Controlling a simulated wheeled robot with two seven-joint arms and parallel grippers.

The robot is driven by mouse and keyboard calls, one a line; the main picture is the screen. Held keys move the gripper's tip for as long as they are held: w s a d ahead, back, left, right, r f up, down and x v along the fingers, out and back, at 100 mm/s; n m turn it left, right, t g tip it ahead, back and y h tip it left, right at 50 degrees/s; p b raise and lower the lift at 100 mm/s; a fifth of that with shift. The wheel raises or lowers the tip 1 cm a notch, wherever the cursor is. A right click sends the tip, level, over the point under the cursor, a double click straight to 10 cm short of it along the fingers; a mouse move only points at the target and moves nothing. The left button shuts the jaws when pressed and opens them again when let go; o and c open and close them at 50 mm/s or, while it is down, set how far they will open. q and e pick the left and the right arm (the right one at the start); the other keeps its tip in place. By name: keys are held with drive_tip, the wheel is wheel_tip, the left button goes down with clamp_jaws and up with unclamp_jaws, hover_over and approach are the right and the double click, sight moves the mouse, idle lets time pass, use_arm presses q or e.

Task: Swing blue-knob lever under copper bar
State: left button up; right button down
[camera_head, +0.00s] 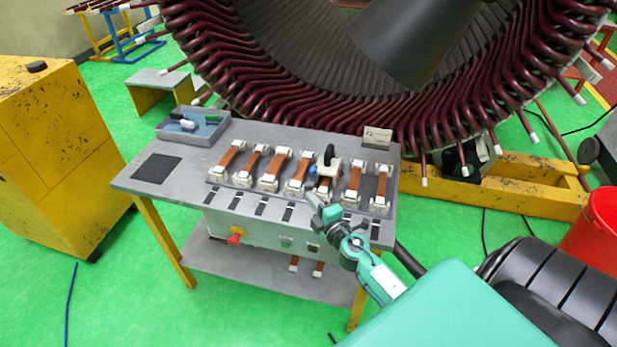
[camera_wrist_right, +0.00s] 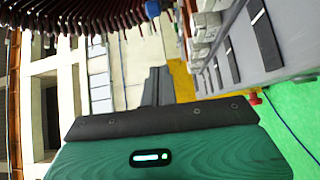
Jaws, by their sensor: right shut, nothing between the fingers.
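The blue knob (camera_head: 312,170) shows as a small blue spot on the grey workbench, between copper bars right of the middle of the row. A white clamp with a black curved handle (camera_head: 329,156) stands beside it. A copper bar (camera_head: 326,182) lies just right of the knob, partly covered by the clamp. The lever's own arm is too small to make out. My right gripper (camera_head: 319,204) is shut and empty, in front of the knob and apart from it in the picture. Its dark fingers (camera_wrist_right: 158,87) also show in the right wrist view. My left gripper is out of view.
Several copper bars sit in white holders along the bench (camera_head: 190,190). A grey tray (camera_head: 194,126) is at the back left, a small labelled block (camera_head: 377,137) at the back right. The large stator (camera_head: 480,100) rises behind. A red bucket (camera_head: 597,230) stands at right.

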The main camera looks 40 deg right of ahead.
drive_tip(key=shift+w, duration=0.15)
drive_tip(key=w+d, duration=0.1)
drive_tip(key=w, duration=0.2)
drive_tip(key=w+d, duration=0.1)
drive_tip(key=w, duration=0.1)
drive_tip(key=w+d, duration=0.1)
drive_tip(key=w, duration=0.2)
drive_tip(key=shift+w+d+f, duration=0.1)
drive_tip(key=shift+w+f, duration=0.05)
drive_tip(key=shift+w, duration=0.2)
drive_tip(key=shift+s+d, duration=0.3)
drive_tip(key=shift+d, duration=0.3)
drive_tip(key=shift+s+d+n+y+b, duration=0.15)
drive_tip(key=shift+n+y+b, duration=0.25)
drive_tip(key=shift+b, duration=0.1)
drive_tip(key=shift+s+y+b, duration=0.15)
drive_tip(key=shift+y+b, duration=0.15)
drive_tip(key=shift+y, duration=0.2)
